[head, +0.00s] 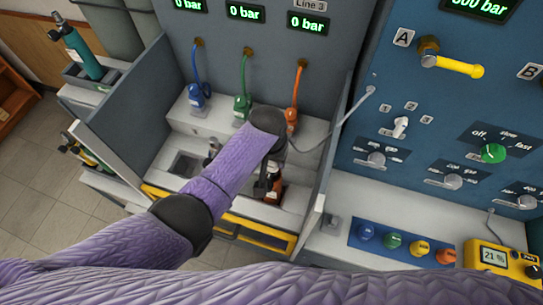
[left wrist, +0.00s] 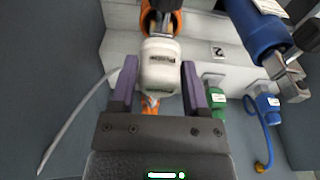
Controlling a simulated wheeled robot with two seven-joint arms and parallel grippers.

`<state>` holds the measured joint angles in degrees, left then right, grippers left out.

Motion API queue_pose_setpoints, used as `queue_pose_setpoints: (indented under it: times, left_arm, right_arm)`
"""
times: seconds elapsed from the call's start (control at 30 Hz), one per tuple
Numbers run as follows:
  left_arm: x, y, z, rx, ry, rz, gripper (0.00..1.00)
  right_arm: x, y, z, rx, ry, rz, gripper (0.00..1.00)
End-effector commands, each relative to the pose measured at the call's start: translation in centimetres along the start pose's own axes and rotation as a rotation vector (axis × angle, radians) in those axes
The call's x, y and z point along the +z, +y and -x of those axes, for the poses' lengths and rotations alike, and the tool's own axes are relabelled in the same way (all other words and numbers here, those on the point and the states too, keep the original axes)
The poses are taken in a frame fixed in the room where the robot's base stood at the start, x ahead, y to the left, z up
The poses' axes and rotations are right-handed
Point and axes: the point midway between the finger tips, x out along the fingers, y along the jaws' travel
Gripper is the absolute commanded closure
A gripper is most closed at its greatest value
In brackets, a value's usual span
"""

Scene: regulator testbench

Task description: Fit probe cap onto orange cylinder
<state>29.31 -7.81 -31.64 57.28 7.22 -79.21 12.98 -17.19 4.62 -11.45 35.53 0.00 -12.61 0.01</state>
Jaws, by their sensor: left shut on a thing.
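The white probe cap (left wrist: 159,68) is between the two purple fingers of my left gripper (left wrist: 158,82), which is shut on it. A grey cable runs off to the left of it in the left wrist view. The orange cylinder (left wrist: 166,4) is just beyond the cap, its dark metal valve end facing the cap. I cannot tell whether cap and valve touch. In the head view the orange cylinder (head: 273,191) stands in the bench bay, partly hidden by my left gripper and forearm. The cap is hidden there. My right gripper is not in view.
A blue cylinder (left wrist: 246,27) with a metal valve lies close right in the left wrist view. Blue (head: 198,94), green (head: 242,106) and orange (head: 292,117) hose connectors sit on the back ledge. The yellow rail (head: 245,235) edges the bay; a control panel (head: 455,120) stands right.

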Motion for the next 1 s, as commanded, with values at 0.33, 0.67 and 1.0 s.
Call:
queue_pose_setpoints:
  times: [0.33,0.67,1.0]
  left_arm:
    - [0.1,0.0,-0.6,0.000,0.000,0.000,1.00]
    - [0.1,0.0,-0.7,0.000,0.000,0.000,0.00]
    - [0.0,0.0,1.4,0.001,0.001,0.000,0.00]
  right_arm:
    - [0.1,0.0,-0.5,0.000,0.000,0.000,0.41]
    - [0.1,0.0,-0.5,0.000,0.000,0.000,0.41]
    - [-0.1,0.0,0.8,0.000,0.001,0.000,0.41]
